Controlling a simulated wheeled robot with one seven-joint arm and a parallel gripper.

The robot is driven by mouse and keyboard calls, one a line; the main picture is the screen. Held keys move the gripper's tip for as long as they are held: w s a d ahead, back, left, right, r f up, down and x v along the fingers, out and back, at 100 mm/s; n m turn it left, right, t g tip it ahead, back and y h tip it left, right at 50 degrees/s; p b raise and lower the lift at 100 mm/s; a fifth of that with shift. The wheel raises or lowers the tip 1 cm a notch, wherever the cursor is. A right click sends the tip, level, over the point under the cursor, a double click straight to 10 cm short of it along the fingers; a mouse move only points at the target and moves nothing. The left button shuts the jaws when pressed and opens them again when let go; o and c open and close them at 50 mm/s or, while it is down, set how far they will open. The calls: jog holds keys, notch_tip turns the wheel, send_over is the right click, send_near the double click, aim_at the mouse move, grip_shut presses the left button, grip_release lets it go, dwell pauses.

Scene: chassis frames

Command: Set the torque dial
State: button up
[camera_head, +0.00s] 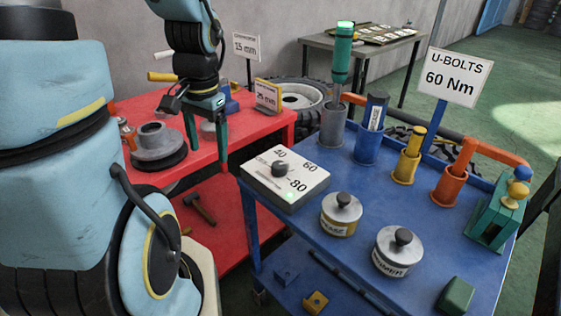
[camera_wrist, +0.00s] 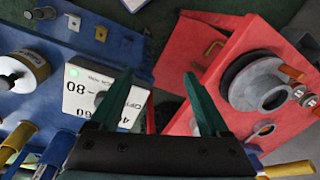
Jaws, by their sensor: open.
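The torque dial is a pale box (camera_head: 262,178) at the near left corner of the blue table, with a dark round knob (camera_head: 279,168). Its face reads 40, 60 and 80, and a small green light glows near 80. Where the knob points is too small to tell. A sign (camera_head: 452,76) reads U-BOLTS 60 Nm. My gripper (camera_head: 207,142) is open and empty above the red table, left of the dial. In the wrist view the dial box (camera_wrist: 75,100) is at left, partly covered by one finger of my gripper (camera_wrist: 159,74).
Two lidded tins (camera_head: 341,216) (camera_head: 398,253) stand right of the dial. Several upright tools in holders, including a green-handled one (camera_head: 342,55), line the blue table's back.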

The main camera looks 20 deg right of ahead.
jog(key=d+m+y, duration=0.2)
jog(key=d+m, duration=0.8)
jog(key=m+t, duration=0.3)
jog(key=m, duration=0.6)
send_near(279, 164)
jog(key=shift+y, duration=0.3)
jog(key=x, duration=0.8)
jog(key=shift+w+d+f, duration=0.1)
jog(key=shift+d+f, duration=0.1)
jog(key=shift+f, duration=0.1)
jog(key=shift+g, duration=0.3)
grip_shut()
